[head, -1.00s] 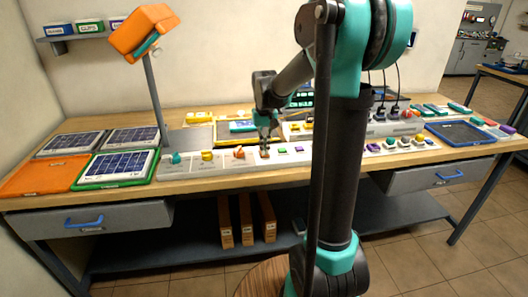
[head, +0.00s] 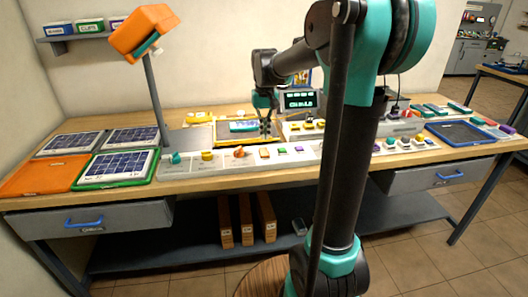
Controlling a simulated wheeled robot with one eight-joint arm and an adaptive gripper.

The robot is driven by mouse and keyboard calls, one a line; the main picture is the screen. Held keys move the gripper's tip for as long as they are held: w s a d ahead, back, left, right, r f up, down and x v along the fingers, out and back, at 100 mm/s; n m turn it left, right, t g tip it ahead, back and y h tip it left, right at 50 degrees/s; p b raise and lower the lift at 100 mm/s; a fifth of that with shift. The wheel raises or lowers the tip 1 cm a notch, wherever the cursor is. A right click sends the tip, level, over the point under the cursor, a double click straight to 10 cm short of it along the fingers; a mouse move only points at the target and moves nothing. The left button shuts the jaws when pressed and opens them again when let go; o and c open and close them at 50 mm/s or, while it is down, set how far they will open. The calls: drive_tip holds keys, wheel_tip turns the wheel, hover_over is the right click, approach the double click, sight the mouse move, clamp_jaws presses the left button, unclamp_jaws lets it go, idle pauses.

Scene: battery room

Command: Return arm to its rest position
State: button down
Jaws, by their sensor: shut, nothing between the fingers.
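My gripper (head: 265,130) is shut and empty at the end of my arm. It hangs pointing down above the middle of the workbench, just behind the long white button panel (head: 222,161). A yellow-framed tray with a teal and white item (head: 243,127) lies just left of and behind my gripper. My arm reaches in from the right, with its elbow high and its wrist link above the bench. My upper arm hides part of the bench right of the middle.
Solar panels (head: 130,138) and an orange tray (head: 42,177) lie on the left. An orange lamp (head: 143,32) stands on a post. A small lit display (head: 298,101) stands behind my gripper. A blue tray (head: 460,133) lies at the right. Drawers hang below the bench.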

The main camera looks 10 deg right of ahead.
drive_tip(key=shift+r, duration=0.2)
drive_tip(key=s+d+f+t, duration=0.2)
drive_tip(key=s+f, duration=0.6)
drive_tip(key=s, duration=0.3)
drive_tip(key=s+d+f+t, duration=0.2)
drive_tip(key=s+f, duration=0.7)
drive_tip(key=s, duration=0.2)
